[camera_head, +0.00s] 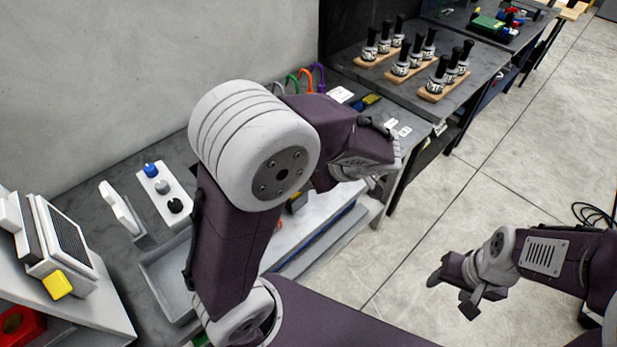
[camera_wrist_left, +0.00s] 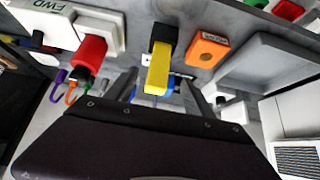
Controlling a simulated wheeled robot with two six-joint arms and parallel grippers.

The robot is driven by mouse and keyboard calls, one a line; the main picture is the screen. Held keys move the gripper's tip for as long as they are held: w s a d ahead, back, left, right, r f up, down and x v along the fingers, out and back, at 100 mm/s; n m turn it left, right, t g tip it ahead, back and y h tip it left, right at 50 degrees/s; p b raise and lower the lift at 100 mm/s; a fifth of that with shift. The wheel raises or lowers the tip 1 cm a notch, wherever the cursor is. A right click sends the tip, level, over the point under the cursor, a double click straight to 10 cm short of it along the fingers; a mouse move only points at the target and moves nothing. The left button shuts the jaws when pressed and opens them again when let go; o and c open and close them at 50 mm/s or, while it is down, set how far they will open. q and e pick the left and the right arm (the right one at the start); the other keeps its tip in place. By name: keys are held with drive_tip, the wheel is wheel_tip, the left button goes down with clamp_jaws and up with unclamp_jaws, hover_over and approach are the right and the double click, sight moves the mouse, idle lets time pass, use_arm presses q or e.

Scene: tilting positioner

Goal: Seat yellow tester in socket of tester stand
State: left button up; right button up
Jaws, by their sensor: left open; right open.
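A yellow block with a black end, which looks like the yellow tester (camera_wrist_left: 158,68), shows in the left wrist view. My left gripper (camera_wrist_left: 158,92) is open, with a grey finger on each side of that block in the picture; I see no finger touching it. In the head view the left arm bends across the middle and hides its own fingertips. My right gripper (camera_head: 455,288) is open and empty above the floor at right.
An orange labelled block (camera_wrist_left: 208,47) and a red knob (camera_wrist_left: 91,54) flank the yellow block. The bench holds a grey tray (camera_head: 165,275) and a white button panel (camera_head: 165,190). Black-handled tools (camera_head: 400,58) stand on wooden racks behind.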

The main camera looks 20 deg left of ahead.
use_arm(q)
drive_tip(key=s+f+m+g+h, duration=0.1)
drive_tip(key=s+f+m+h, duration=0.6)
drive_tip(key=s+m, duration=0.3)
drive_tip(key=d+f+m, duration=0.1)
drive_tip(key=m, duration=0.2)
drive_tip(key=shift+f+g, duration=0.15)
drive_tip(key=shift+g, duration=0.15)
idle(0.6)
